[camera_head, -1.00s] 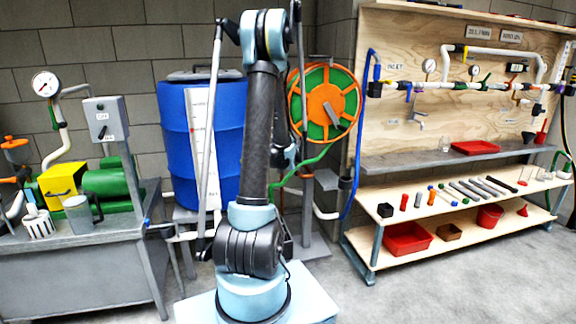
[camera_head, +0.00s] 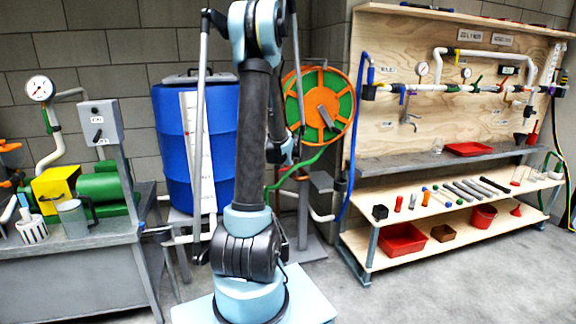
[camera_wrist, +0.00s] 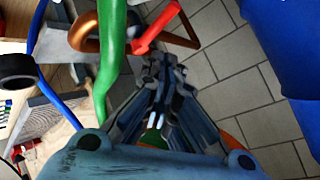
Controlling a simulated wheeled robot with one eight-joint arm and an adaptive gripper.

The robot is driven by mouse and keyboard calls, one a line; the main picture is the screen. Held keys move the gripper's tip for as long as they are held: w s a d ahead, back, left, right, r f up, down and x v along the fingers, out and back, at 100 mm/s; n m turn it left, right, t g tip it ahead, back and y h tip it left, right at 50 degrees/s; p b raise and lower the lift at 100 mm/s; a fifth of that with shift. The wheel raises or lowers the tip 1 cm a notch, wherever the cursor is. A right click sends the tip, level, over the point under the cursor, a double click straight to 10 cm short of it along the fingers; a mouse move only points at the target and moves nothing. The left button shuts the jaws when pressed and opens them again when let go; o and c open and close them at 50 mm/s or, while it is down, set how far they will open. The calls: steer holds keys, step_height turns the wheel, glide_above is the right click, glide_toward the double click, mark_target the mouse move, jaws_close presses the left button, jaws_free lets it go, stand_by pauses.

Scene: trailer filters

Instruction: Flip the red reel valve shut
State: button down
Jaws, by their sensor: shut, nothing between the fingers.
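The red valve handle (camera_wrist: 157,27) shows in the wrist view as a slanted red bar at top centre, beside a copper pipe (camera_wrist: 88,32) and a green hose (camera_wrist: 112,60). My gripper (camera_wrist: 160,64) is shut and empty, with its tips just below the handle in the picture. I cannot tell whether they touch it. In the head view the orange and green hose reel (camera_head: 318,106) stands behind my arm, with the green hose (camera_head: 312,163) below it. My gripper and the red handle are hidden or too small to tell there.
A blue barrel (camera_head: 172,140) stands left of the reel. A blue hose (camera_head: 350,160) runs down right of it. A wooden workbench (camera_head: 405,50) with pipes, red trays and tools is at right. A grey pump table (camera_head: 70,262) is at left. The floor at front right is clear.

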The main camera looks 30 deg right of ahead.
steer(key=s+a+r, duration=0.3)
steer(key=a+r, duration=0.2)
steer(key=a, duration=0.1)
steer(key=shift+s, duration=0.4)
steer(key=shift+a+r, duration=0.1)
steer(key=shift+a, duration=0.05)
stand_by(0.3)
steer(key=s+a+n+g+y, duration=0.15)
steer(key=s+a+n, duration=0.35)
steer(key=a, duration=0.6)
steer(key=s+a+n+g+y, duration=0.1)
steer(key=s+a+n+y, duration=0.1)
steer(key=s+a, duration=0.7)
steer(key=s+a+f+n+g+y, duration=0.1)
steer(key=s+a+f+n+g, duration=0.1)
steer(key=s+a, duration=0.5)
steer(key=s+a+f+n+g, duration=0.2)
steer(key=s+a+f+n, duration=0.2)
steer(key=s, duration=0.9)
steer(key=a+n, duration=0.1)
steer(key=a, duration=0.2)
steer(key=shift+s+a+n+g+y, duration=0.15)
steer(key=shift+a+n+g+y, duration=0.05)
steer(key=shift+n+g+y, duration=0.2)
